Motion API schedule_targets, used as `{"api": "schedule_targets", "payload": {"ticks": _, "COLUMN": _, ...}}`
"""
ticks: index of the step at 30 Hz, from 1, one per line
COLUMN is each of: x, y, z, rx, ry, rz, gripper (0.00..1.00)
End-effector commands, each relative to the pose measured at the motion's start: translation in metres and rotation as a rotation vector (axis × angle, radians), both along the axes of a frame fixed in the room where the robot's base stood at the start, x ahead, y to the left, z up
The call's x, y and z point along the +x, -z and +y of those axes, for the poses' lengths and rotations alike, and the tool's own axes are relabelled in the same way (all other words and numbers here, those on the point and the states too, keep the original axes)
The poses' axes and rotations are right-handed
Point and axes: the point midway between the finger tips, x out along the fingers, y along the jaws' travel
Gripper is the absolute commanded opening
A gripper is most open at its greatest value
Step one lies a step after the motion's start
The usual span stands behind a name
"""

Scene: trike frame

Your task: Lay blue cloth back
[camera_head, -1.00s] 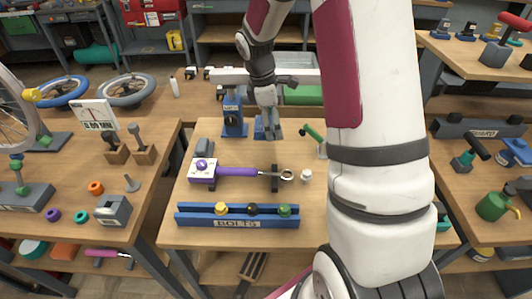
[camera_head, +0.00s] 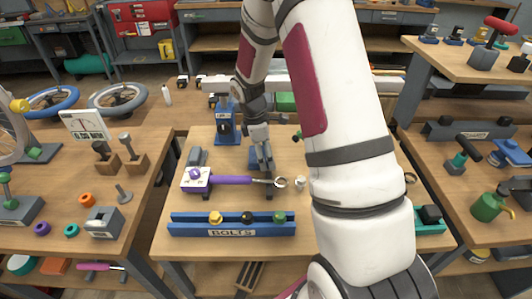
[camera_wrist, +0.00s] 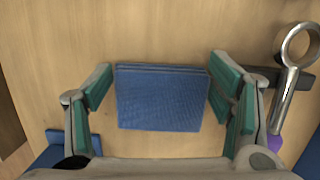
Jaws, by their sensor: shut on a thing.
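The blue cloth (camera_wrist: 162,98) is a folded rectangular pad, seen in the wrist view between the teal finger pads of my gripper (camera_wrist: 160,90). My gripper is shut on it. In the head view my gripper (camera_head: 262,166) is over the middle table, behind the purple-handled wrench, and the cloth (camera_head: 256,158) shows only partly behind the fingers. I cannot tell whether the cloth touches the tabletop.
The purple-handled wrench (camera_head: 232,180) lies just in front of my gripper; its ring end (camera_wrist: 298,42) is close by in the wrist view. A blue BOLTS rack (camera_head: 232,226) stands nearer. A blue upright device (camera_head: 225,122) stands behind left. Bare wood lies left of the gripper.

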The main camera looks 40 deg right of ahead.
Motion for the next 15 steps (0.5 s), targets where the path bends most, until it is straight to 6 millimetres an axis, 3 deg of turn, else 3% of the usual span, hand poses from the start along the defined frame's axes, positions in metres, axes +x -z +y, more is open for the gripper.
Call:
{"api": "schedule_targets", "payload": {"ticks": 2, "x": 0.0, "y": 0.0027, "z": 0.0, "rx": 0.001, "ry": 0.0, "rz": 0.001, "gripper": 0.3}}
{"api": "schedule_targets", "payload": {"ticks": 3, "x": -0.0002, "y": 0.0024, "z": 0.0, "rx": 0.001, "ry": 0.0, "rz": 0.001, "gripper": 0.81}}
{"api": "schedule_targets", "payload": {"ticks": 15, "x": -0.0001, "y": -0.0009, "z": -0.0001, "rx": 0.0, "ry": 0.001, "rz": 0.0, "gripper": 0.83}}
